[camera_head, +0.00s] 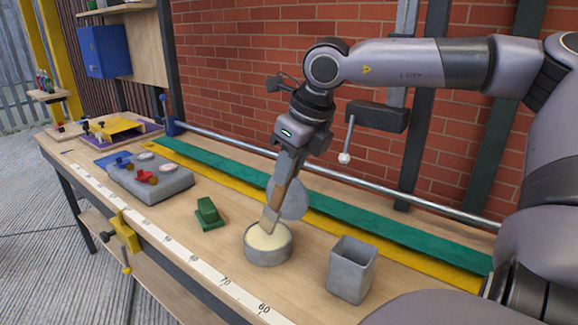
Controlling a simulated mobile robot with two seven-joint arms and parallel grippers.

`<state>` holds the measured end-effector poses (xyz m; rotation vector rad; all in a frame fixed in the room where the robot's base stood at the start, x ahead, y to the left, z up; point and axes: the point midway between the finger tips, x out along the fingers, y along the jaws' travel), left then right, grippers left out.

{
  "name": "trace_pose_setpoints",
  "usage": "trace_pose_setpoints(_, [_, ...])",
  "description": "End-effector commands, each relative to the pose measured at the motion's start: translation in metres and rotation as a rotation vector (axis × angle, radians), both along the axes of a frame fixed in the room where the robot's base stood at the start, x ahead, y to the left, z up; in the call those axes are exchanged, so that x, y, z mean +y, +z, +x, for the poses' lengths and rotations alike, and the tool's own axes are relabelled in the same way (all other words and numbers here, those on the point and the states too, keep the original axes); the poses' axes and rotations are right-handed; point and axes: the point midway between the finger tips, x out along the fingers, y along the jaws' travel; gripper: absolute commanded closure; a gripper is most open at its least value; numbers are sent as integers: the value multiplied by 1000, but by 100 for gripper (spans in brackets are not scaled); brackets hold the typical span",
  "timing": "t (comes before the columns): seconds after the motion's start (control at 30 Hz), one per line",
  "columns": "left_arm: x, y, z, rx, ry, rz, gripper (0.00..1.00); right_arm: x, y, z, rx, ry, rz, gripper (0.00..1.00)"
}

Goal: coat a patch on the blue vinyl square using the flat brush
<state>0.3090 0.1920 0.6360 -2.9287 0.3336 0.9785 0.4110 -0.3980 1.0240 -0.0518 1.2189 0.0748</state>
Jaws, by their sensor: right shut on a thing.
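My right gripper (287,160) comes down from the right and is shut on the handle of the flat brush (277,195). The brush is tilted slightly, with its lower end inside the rim of a round grey tub (269,254) of cream-coloured paste (268,238). The brush tip is at the paste; how deep it sits is hidden. A flat blue piece (108,160), which looks like the blue vinyl square, lies at the bench's left part, partly hidden by a grey block. My left gripper is out of view.
The grey block (160,186) carries red clamps and round discs. A green block (209,214) lies left of the tub, and an open grey square container (351,270) stands right. A pale disc (292,200) is behind the brush. Green and yellow strips (410,225) run along the back.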

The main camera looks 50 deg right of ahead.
Motion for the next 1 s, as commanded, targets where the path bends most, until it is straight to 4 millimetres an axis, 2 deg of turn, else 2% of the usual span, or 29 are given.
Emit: trace_pose_setpoints(1.0, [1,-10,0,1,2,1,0,0,-9,0,-1,0,-1,100])
